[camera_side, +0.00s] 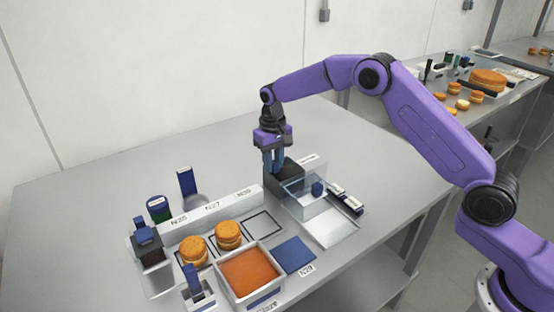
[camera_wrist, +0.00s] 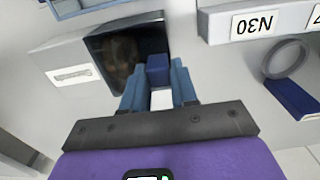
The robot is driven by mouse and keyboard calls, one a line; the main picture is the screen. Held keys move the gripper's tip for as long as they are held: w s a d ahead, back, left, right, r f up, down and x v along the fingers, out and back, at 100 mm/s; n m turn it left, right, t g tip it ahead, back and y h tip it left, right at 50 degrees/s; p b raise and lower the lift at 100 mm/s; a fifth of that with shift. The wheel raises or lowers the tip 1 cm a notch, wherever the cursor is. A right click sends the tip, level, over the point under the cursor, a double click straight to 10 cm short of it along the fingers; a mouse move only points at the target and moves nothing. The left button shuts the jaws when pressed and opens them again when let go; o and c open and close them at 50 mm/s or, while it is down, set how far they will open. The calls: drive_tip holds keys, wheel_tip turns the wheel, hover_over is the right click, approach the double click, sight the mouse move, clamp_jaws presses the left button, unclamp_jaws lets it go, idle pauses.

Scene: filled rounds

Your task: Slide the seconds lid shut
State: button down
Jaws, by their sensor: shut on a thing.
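A dark box (camera_side: 290,176) stands near the back middle of the table, with a white label block behind it. In the wrist view the dark glossy top or opening of this box (camera_wrist: 125,45) shows blurred brownish shapes, and the label block (camera_wrist: 72,74) is beside it. My gripper (camera_side: 273,168) points down at the box's left side. In the wrist view its blue fingers (camera_wrist: 158,88) are shut on a small blue block (camera_wrist: 158,68) at the box's edge, which looks like the lid's handle. The lid panel itself is hard to make out; I cannot tell how far it covers the box.
A clear box (camera_side: 305,197) with a blue piece and a pale ramp (camera_side: 331,228) are right of the dark box. A labelled white rail (camera_side: 215,210), two filled rounds (camera_side: 211,243), an orange-filled tray (camera_side: 250,274) and a blue mat (camera_side: 295,255) are in front. The table's back left is clear.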

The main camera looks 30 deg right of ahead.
drive_tip(key=c, duration=1)
unclamp_jaws()
drive_tip(key=shift+a+r, duration=0.1)
drive_tip(key=shift+a, duration=0.35)
drive_tip(key=shift+o, duration=0.2)
drive_tip(key=shift+d, duration=0.15)
wheel_tip(320, 180, up, 17)
drive_tip(key=shift+r, duration=0.2)
drive_tip(key=shift+s, duration=0.1)
drive_tip(key=s+a+n, duration=0.2)
drive_tip(key=s+n, duration=0.1)
drive_tip(key=s, duration=0.7)
drive_tip(key=s+a+n, duration=0.2)
drive_tip(key=s+n, duration=0.1)
drive_tip(key=s, duration=0.8)
drive_tip(key=s+d+f+n, duration=0.2)
drive_tip(key=s+d, duration=0.2)
drive_tip(key=s, duration=0.4)
drive_tip(key=s+d+f+n, duration=0.2)
drive_tip(key=s+d, duration=0.2)
drive_tip(key=s, duration=0.3)
drive_tip(key=s+d+f+n, duration=0.2)
drive_tip(key=s+d+f, duration=0.1)
drive_tip(key=s, duration=0.5)
drive_tip(key=shift+s+d+n, duration=0.3)
drive_tip(key=shift+s+d, duration=0.05)
drive_tip(key=shift+d, duration=0.05)
